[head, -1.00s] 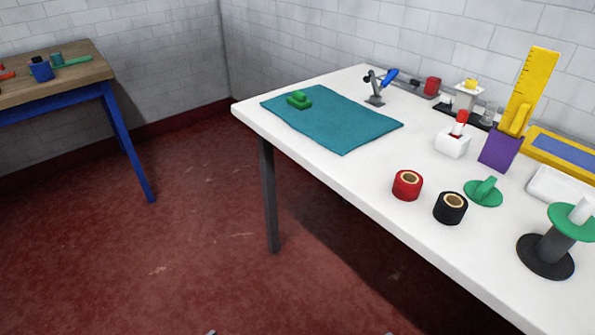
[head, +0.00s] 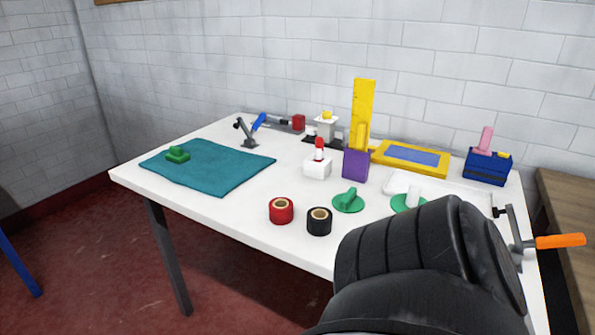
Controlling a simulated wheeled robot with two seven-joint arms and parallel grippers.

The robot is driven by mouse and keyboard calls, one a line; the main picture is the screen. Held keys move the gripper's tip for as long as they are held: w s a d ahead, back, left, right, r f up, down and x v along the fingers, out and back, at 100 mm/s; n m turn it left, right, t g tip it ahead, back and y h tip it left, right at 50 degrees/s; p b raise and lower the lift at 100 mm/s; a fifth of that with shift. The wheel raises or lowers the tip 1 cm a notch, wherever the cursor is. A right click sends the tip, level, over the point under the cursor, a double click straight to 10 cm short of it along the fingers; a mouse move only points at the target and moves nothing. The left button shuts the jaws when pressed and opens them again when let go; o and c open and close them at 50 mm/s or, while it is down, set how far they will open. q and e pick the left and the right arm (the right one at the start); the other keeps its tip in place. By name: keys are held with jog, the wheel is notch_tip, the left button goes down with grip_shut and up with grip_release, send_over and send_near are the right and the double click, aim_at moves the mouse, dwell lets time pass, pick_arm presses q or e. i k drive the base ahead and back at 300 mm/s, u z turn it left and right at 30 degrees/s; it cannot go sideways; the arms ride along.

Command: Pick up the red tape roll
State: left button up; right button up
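The red tape roll (head: 281,210) stands on the white table (head: 230,216) near its front edge, in the head view. It has a tan core and sits just left of a black tape roll (head: 319,221). A dark, ribbed part of my own arm fills the lower right of the view and covers part of the table's front and right side. Neither of my grippers is in view, so their state does not show.
A teal cloth (head: 215,172) with a green piece (head: 177,154) lies at the left. A green handled disc (head: 348,201) is right of the rolls. An orange-handled crank (head: 560,241) sticks out at the right.

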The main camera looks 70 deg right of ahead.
aim_at(281, 211)
jog(key=k, duration=0.3)
jog(key=z, duration=1.3)
